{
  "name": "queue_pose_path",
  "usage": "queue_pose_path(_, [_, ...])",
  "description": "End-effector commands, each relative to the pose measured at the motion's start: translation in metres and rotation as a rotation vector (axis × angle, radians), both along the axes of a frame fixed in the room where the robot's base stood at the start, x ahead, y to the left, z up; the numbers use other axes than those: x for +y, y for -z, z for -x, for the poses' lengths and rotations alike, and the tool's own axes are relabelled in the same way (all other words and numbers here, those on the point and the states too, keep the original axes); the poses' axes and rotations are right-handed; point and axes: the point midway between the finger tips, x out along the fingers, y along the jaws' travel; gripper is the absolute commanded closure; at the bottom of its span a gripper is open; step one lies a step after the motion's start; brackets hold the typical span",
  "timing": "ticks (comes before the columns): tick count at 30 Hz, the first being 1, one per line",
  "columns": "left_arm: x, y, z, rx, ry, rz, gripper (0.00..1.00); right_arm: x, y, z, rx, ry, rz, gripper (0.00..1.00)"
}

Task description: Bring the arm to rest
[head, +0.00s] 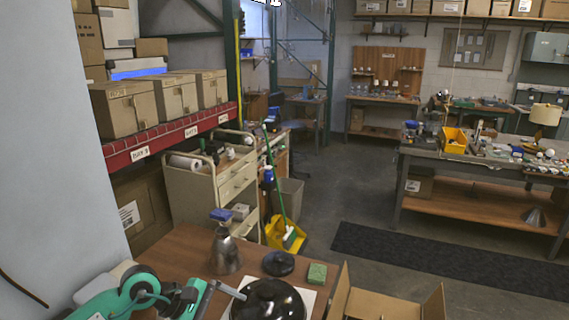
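My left arm (128,298), teal with black joints, comes in at the lower left over the near table. The end of my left gripper (222,292) shows as grey metal pieces just left of a glossy black dome (268,301). I cannot tell whether it touches the dome or whether its fingers are apart. The dome sits on a white sheet (312,298) and is cut by the bottom edge. My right gripper is not in view.
A grey metal bottle with a blue top (225,249), a dark disc (278,263) and a green sponge (317,273) stand on the wooden table (180,245). An open cardboard box (385,304) is at the right. A cart (218,190) and shelving stand behind.

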Motion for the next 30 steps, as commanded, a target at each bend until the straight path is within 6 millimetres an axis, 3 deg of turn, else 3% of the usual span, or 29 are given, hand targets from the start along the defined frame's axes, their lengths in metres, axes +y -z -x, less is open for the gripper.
queue_pose_path(1, [-0.024, -0.009, 0.010, 0.050, -0.035, 0.142, 0.03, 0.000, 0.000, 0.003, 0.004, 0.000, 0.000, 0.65])
queue_pose_path(3, [-0.048, -0.028, 0.019, 0.130, -0.098, 0.337, 0.03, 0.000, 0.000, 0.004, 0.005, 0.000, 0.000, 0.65])
queue_pose_path(7, [-0.073, -0.068, 0.028, 0.312, -0.232, 0.689, 0.03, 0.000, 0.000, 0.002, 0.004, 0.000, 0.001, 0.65])
queue_pose_path(11, [-0.072, -0.103, 0.027, 0.531, -0.384, 1.029, 0.03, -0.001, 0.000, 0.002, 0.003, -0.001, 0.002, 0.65])
queue_pose_path(16, [-0.043, -0.125, 0.015, 0.845, -0.602, 1.440, 0.03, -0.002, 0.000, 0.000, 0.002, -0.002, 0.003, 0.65])
queue_pose_path(20, [-0.009, -0.119, 0.006, 1.082, -0.773, 1.712, 0.03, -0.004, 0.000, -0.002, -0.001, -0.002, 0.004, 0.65])
queue_pose_path(23, [0.019, -0.102, 0.002, 1.269, -0.917, 1.914, 0.03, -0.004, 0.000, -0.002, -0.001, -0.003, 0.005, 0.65])
queue_pose_path(29, [0.075, -0.033, 0.016, 1.658, -1.273, 2.323, 0.03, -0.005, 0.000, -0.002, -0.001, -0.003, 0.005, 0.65])
queue_pose_path(30, [0.085, -0.015, 0.024, -1.608, 1.262, -2.230, 0.03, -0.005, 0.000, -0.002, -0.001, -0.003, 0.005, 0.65])
